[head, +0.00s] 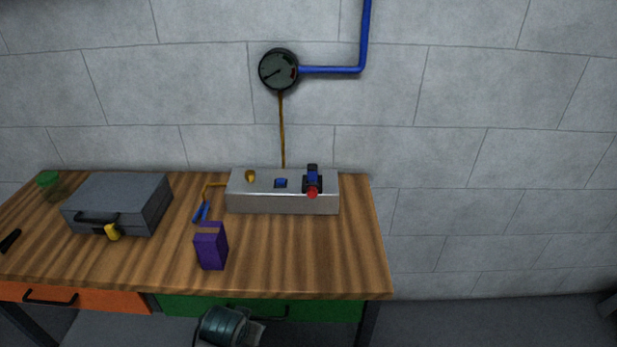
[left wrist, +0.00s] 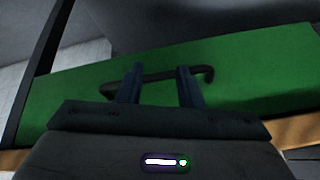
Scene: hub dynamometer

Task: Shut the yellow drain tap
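A small yellow knob-like part (head: 250,176), perhaps the yellow drain tap, sits on top of the grey metal box (head: 283,204) at the back of the bench. It is too small to tell whether it is open or shut. My right gripper is in neither view.
A blue valve with a red part (head: 312,182) and a small blue part (head: 281,183) share the box top. A purple carton (head: 211,247) stands in front. A grey case (head: 120,203) lies left. A gauge (head: 278,70) hangs above. The bench's front right is clear.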

